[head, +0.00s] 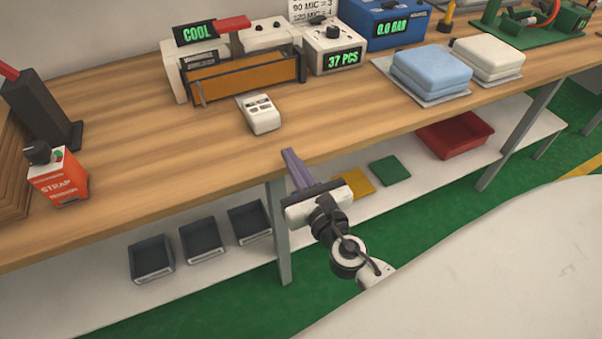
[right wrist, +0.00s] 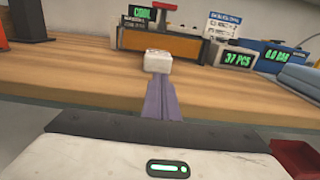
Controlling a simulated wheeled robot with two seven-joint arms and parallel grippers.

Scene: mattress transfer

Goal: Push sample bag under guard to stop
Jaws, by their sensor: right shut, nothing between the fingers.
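A small white block-like item (head: 262,117) with dark marks on top lies on the wooden bench; it seems to be the sample bag, though its shape is hard to tell. It also shows in the right wrist view (right wrist: 157,61). Behind it stands a sealer-like machine with a long amber guard panel (head: 243,78), also in the right wrist view (right wrist: 160,42). The stop cannot be made out. My right gripper (head: 288,153) is shut and empty, its purple fingers (right wrist: 162,85) pointing at the white item from the bench's front edge, apart from it. My left gripper is not in view.
A "COOL" display (head: 195,32) sits above the guard. A "37 PCS" box (head: 335,50) and a blue box (head: 385,22) stand right of it. A blue folded pad (head: 432,68) lies further right. An orange "STRAP" box (head: 59,177) stands left. Bench between is clear.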

